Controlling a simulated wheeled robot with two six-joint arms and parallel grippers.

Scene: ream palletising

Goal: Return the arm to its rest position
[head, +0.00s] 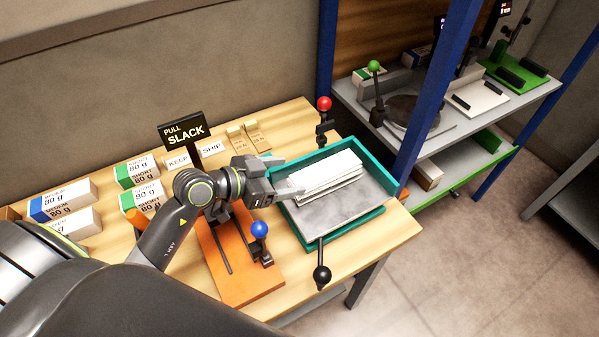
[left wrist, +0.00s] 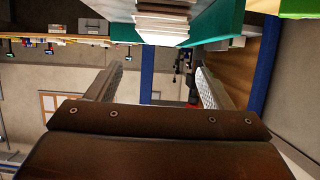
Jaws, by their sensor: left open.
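My left arm comes in from the left in the head view and reaches over the wooden table. My left gripper (head: 287,179) is open, with its fingertips near the left edge of a teal-rimmed tray (head: 372,154). White stacked paper (head: 328,178) lies in the tray, just right of the fingers. In the left wrist view, the open left gripper (left wrist: 157,85) shows two separated fingers with nothing between them. The paper stack (left wrist: 163,22) and the teal tray edge (left wrist: 218,20) show above the fingers. My right gripper is not in view.
An orange board (head: 240,285) with a blue-knobbed lever (head: 259,230) lies below the gripper. A red-knobbed lever (head: 324,104) and black-knobbed lever (head: 322,274) flank the tray. A "PULL SLACK" sign (head: 183,132) and several labelled reams (head: 62,200) stand left. A blue-posted shelf (head: 450,120) stands right.

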